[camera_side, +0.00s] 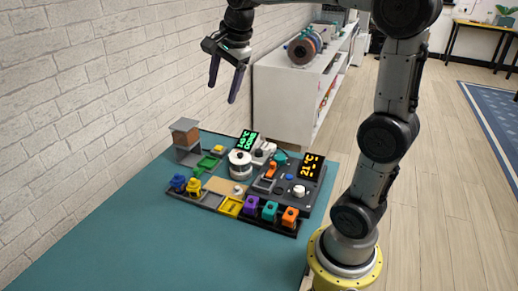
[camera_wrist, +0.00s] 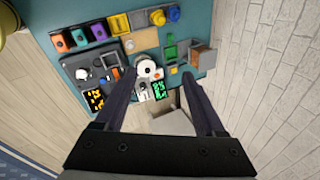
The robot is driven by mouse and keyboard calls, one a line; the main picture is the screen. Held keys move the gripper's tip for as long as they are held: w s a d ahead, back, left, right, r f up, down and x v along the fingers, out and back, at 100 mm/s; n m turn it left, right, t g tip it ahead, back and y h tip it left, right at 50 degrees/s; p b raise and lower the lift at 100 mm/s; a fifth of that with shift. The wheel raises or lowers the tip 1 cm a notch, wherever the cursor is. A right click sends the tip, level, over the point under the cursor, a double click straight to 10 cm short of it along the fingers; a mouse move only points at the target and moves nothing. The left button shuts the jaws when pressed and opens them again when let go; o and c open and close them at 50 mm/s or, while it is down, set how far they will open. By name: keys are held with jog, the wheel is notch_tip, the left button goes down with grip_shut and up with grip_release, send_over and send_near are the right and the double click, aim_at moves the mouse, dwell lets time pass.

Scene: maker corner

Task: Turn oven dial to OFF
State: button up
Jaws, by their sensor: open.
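My gripper (camera_side: 223,93) is open and empty, high above the back of the bench in the side view. In the wrist view its fingers (camera_wrist: 159,76) point down over the board of devices, well apart from it. A dark panel (camera_side: 310,206) at the board's right carries a small white round knob (camera_side: 299,191) and an orange display (camera_side: 311,167). A larger white round device (camera_side: 240,164) stands left of it, also in the wrist view (camera_wrist: 147,70). The green display (camera_side: 247,142) is behind. No OFF mark is readable, and I cannot tell which round part is the oven dial.
Purple (camera_side: 250,205), teal (camera_side: 270,210) and orange (camera_side: 290,217) blocks line the board's front. Blue and yellow pieces (camera_side: 193,187) sit at left, near a grey stand (camera_side: 187,147). The teal bench top (camera_side: 130,235) is clear in front. A brick wall runs along the left.

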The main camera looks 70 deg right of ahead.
jog(key=w+d+f+m+g, duration=0.1)
jog(key=w+d+f+m, duration=0.3)
jog(key=d, duration=0.4)
jog(key=m+g+y, duration=0.1)
jog(key=m+g, duration=0.2)
jog(key=m, duration=0.2)
send_over(259, 151)
notch_tip(259, 151, down, 18)
notch_tip(259, 151, down, 13)
jog(key=shift+f, duration=0.15)
jog(key=shift+c, duration=0.2)
grip_shut()
